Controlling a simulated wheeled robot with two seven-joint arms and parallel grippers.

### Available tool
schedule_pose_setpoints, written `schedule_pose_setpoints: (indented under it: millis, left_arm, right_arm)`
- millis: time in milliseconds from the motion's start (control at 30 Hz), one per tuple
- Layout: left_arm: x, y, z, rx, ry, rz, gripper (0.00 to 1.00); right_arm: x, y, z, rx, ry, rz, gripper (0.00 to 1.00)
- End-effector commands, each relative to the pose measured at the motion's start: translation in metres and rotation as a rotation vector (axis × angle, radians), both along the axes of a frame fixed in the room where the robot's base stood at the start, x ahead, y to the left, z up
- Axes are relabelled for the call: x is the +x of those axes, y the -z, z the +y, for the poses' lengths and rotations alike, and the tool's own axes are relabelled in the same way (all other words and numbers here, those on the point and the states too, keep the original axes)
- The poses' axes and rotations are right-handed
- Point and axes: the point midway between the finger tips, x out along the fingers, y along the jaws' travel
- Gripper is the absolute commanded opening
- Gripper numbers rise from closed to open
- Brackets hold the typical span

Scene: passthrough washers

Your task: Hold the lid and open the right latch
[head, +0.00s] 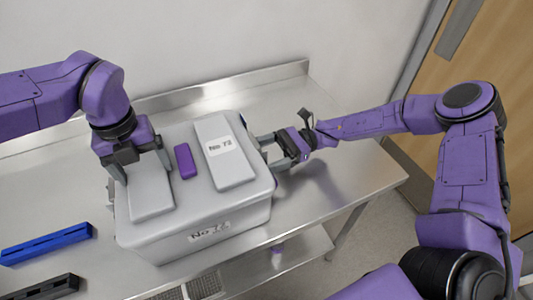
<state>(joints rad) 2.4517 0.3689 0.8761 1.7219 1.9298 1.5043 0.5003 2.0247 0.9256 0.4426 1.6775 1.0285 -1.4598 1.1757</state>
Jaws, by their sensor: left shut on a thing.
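A light grey box (194,237) labelled "No 73" stands on the metal table. Its lid (190,206) is down and has two raised pads and a purple block (185,161) between them. My left gripper (142,172) is at the lid's left part, shut on the raised left pad (152,197). The right latch is not clearly visible; the gripper hides much of that side.
A blue bar (46,243) and a black bar (40,288) lie on the table at the left. The metal table (335,185) is clear right of the box. A raised rim runs along the back by the wall. A lower shelf (270,262) shows below, and a wooden door (500,80) stands at the right.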

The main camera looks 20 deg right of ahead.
Motion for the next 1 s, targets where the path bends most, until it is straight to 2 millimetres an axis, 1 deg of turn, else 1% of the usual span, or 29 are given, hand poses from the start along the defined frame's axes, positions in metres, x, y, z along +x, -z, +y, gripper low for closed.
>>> schedule_pose_setpoints:
  millis: [33, 67, 100, 167, 200, 233, 467, 633, 767, 1000]
  left_arm:
    - [0.0, 0.0, 0.0, -0.001, -0.001, 0.0, 0.21]
    - [0.0, 0.0, 0.0, -0.001, -0.001, 0.0, 0.21]
    - [0.0, 0.0, 0.0, -0.001, -0.001, 0.0, 0.21]
    - [0.0, 0.0, 0.0, -0.001, -0.001, 0.0, 0.21]
    - [0.0, 0.0, 0.0, -0.001, -0.001, 0.0, 0.21]
    - [0.0, 0.0, 0.0, -0.001, -0.001, 0.0, 0.21]
    - [0.0, 0.0, 0.0, -0.001, 0.0, 0.0, 0.21]
    - [0.0, 0.0, 0.0, 0.0, 0.0, 0.0, 0.21]
    - [0.0, 0.0, 0.0, 0.0, 0.001, 0.0, 0.21]
    - [0.0, 0.0, 0.0, 0.0, 0.001, -0.001, 0.21]
  right_arm:
    - [0.0, 0.0, 0.0, 0.0, 0.0, 0.0, 0.69]
    - [0.0, 0.0, 0.0, 0.0, 0.0, 0.0, 0.59]
    - [0.0, 0.0, 0.0, 0.0, 0.001, 0.0, 0.46]
    - [0.0, 0.0, 0.0, 0.0, 0.001, 0.0, 0.27]
    - [0.0, 0.0, -0.001, 0.0, 0.001, 0.0, 0.14]
    - [0.0, 0.0, -0.001, 0.0, 0.001, 0.0, 0.04]
    - [0.0, -0.002, -0.002, -0.02, 0.0, -0.002, 0.04]
    - [0.001, -0.005, -0.006, -0.087, 0.0, -0.003, 0.04]
    - [0.001, -0.008, -0.011, -0.177, -0.001, -0.005, 0.04]
    - [0.001, -0.018, -0.022, -0.396, -0.002, -0.009, 0.04]
